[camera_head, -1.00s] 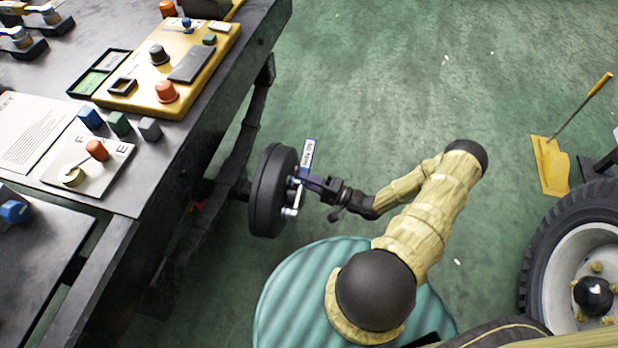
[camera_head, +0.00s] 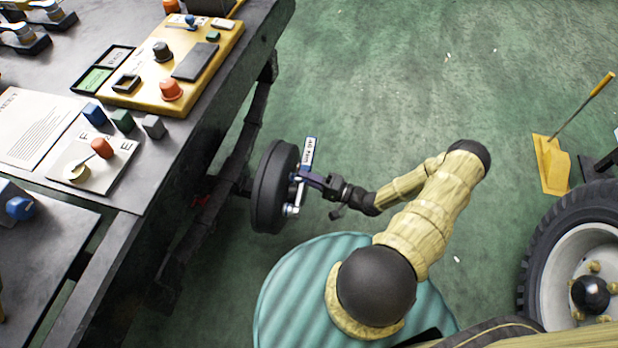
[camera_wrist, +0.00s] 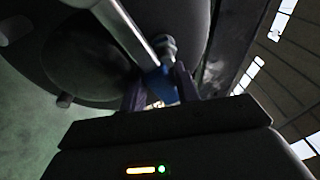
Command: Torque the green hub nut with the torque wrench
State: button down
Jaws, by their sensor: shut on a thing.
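My gripper (camera_head: 318,182) is shut on the torque wrench (camera_head: 295,196), a tool with a silver bar and blue parts. It is beside the black wheel-like disc (camera_head: 272,185) at the bench's side, and the wrench's end reaches that disc's face. The wrist view shows the silver bar (camera_wrist: 125,25) slanting across the dark disc, and a blue part (camera_wrist: 160,85) between my fingers. I cannot make out a green nut; the wrench or the disc may hide it.
The workbench (camera_head: 190,135) at left holds a yellow box (camera_head: 140,95), coloured blocks and knobs. A large tyred wheel (camera_head: 535,250) stands at lower right. The green floor between is clear.

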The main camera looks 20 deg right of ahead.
jog(key=shift+g+h, duration=0.3)
jog(key=shift+s+d+f, duration=0.5)
jog(key=shift+s+f, duration=0.1)
jog(key=shift+f, duration=0.2)
jog(key=shift+s+d+f, duration=0.5)
jog(key=shift+s+f, duration=0.1)
jog(key=shift+f, duration=0.15)
jog(key=v, duration=0.4)
jog(key=shift+d+r+p, duration=0.3)
jog(key=shift+d+p, duration=0.05)
jog(key=shift+d, duration=0.05)
